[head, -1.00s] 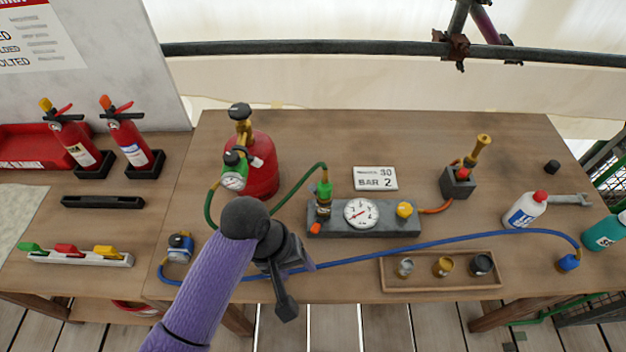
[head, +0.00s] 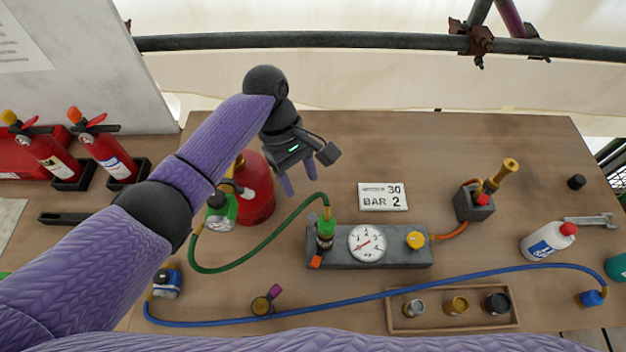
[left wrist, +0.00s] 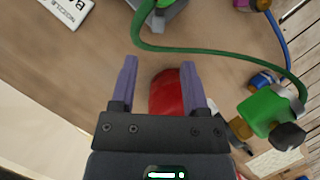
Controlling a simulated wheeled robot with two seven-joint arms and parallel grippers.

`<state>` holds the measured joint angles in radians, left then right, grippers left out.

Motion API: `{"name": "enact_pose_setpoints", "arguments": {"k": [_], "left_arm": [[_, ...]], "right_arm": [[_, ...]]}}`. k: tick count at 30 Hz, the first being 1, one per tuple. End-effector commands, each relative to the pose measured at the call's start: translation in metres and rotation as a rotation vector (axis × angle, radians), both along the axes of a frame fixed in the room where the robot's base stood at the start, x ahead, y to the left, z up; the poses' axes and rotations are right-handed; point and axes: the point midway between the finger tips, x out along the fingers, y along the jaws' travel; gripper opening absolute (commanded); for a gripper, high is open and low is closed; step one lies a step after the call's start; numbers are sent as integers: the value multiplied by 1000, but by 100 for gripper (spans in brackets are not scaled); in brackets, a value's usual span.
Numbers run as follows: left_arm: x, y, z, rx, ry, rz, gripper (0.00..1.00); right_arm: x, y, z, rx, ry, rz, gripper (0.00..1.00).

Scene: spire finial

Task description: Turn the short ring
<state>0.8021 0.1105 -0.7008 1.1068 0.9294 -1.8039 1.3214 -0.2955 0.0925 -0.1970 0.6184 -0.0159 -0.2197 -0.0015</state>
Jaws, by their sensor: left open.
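I cannot tell for sure which part is the short ring. Three small cup-like pieces sit in a wooden tray (head: 400,325): a silver one (head: 414,307), a brass one (head: 457,305) and a black one (head: 496,303). A round brass fitting with a purple tab (head: 265,303) lies on the table at the front. My left gripper (head: 299,180) is open and empty, above the table to the right of the red gas cylinder (head: 257,190). In the left wrist view, the open fingers (left wrist: 160,75) show with the red cylinder (left wrist: 168,95) partly hidden behind them.
A green hose (head: 285,235) runs from the green regulator (head: 221,208) to the grey gauge block (head: 385,257). A blue hose (head: 350,302) crosses the front. A brass torch (head: 505,172) stands in a block (head: 474,204) at right. The table's back middle is clear.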

Motion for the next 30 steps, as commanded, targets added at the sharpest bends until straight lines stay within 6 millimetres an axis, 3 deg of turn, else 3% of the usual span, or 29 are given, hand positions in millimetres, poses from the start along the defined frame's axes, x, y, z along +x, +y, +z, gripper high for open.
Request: {"name": "enact_pose_setpoints", "arguments": {"k": [5,9,15,26,30], "left_arm": [[-4,-3,-15,2,4,3,59],[-15,-11,-49,3,5,2,59],[-26,-22,-84,2,3,2,59],[-29,-24,-91,2,0,1,59],[-29,-24,-91,2,0,1,29]], "right_arm": [[-1,0,-5,0,2,0,86],[-6,-1,-16,-1,13,0,86],[-9,-1,-27,-1,19,0,86],[-7,0,-28,-2,16,0,86],[-6,0,-28,-1,13,0,86]]}}
